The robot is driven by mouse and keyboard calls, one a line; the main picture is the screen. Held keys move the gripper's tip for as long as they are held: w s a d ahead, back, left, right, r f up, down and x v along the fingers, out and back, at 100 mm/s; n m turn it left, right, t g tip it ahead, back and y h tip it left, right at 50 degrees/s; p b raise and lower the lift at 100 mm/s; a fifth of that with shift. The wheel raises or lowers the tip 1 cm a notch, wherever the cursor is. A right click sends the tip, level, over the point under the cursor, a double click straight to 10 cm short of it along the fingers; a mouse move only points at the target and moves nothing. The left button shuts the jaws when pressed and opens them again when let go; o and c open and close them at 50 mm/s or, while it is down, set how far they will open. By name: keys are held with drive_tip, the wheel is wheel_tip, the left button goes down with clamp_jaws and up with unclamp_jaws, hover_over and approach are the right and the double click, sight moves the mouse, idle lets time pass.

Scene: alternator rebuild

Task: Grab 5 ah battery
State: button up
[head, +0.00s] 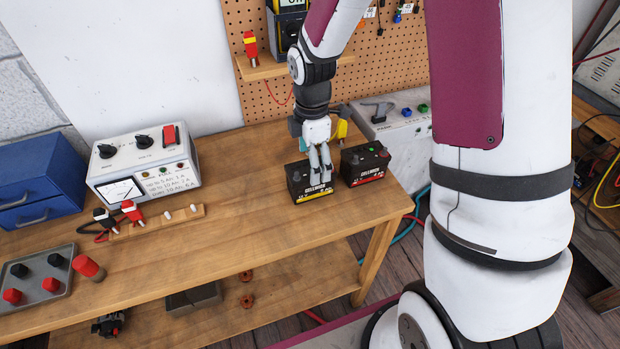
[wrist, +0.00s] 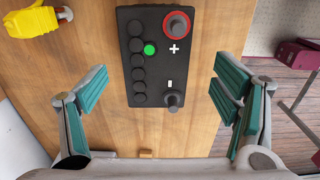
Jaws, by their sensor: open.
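Two dark batteries stand side by side near the table's right end. The left battery (head: 312,188) has a yellow stripe; the right battery (head: 364,166) has a red one. Their capacity labels are too small to read surely. My gripper (head: 320,160) points down at the left battery, its fingers overlapping the battery's top in the head view. In the wrist view my gripper (wrist: 160,88) is open, with one teal-padded finger on each side of a black battery top (wrist: 151,60), gaps on both sides. That top shows plus and minus terminals, several caps and a green dot.
A yellow-handled item (wrist: 36,21) lies on the table beside the battery; its yellow part shows behind my gripper (head: 343,124). A grey box (head: 398,135) stands behind the right battery. A charger (head: 146,168) is at left. Clear wood lies in front.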

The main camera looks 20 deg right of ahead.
drive_tip(key=shift+w+f+p, duration=0.15)
drive_tip(key=shift+f+p, duration=0.1)
drive_tip(key=shift+f, duration=1.65)
drive_tip(key=shift+w+f+p, duration=0.1)
drive_tip(key=shift+f+p, duration=0.1)
drive_tip(key=shift+f, duration=1.7)
drive_tip(key=c, duration=1.7)
clamp_jaws()
drive_tip(key=shift+w+r, duration=0.1)
